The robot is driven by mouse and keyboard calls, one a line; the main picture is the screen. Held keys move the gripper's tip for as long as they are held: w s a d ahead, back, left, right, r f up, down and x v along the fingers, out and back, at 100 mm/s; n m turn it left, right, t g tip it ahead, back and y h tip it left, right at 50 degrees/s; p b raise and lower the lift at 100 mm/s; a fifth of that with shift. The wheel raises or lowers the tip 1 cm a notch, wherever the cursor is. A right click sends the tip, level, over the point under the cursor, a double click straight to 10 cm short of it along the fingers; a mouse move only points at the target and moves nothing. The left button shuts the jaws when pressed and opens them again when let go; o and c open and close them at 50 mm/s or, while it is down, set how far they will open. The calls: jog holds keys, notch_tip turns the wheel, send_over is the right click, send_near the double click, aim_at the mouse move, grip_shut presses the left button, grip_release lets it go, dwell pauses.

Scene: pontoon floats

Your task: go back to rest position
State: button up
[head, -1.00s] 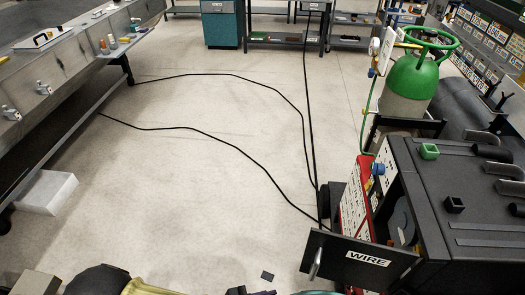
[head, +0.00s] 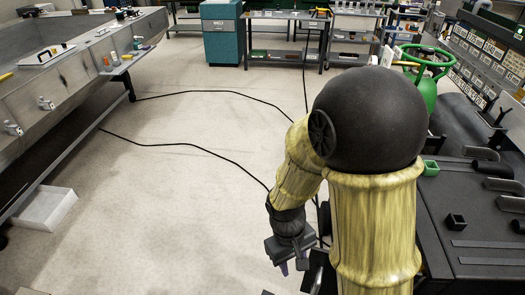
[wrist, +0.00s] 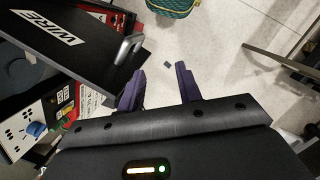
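My gripper shows in the wrist view (wrist: 160,86) as two purple fingers with a clear gap between them and nothing in the gap. Pale floor lies beyond the fingertips. In the head view my yellow arm is raised with its dark elbow in front of the welding machine, and my gripper (head: 284,266) hangs low left of it, pointing down. The open black panel marked WIRE (wrist: 62,40) is left of the fingers in the wrist view, apart from them, with its metal handle close by. In the head view my arm hides this panel.
The black machine top (head: 470,225) with a green cup (head: 430,168) is right of my arm. A green gas cylinder (head: 425,90) stands behind it. A long metal bench (head: 70,80) is at left, with a white box (head: 45,209) below. Black cables (head: 190,145) cross the open floor.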

jog(key=w+d+r+m+t+y, duration=0.1)
jog(key=w+d+r+m+t, duration=0.2)
jog(key=d+r, duration=0.4)
jog(key=shift+d+r+m+t+y, duration=0.3)
jog(key=shift+d+m+t, duration=0.25)
jog(key=shift+m, duration=0.65)
jog(key=shift+a, duration=0.1)
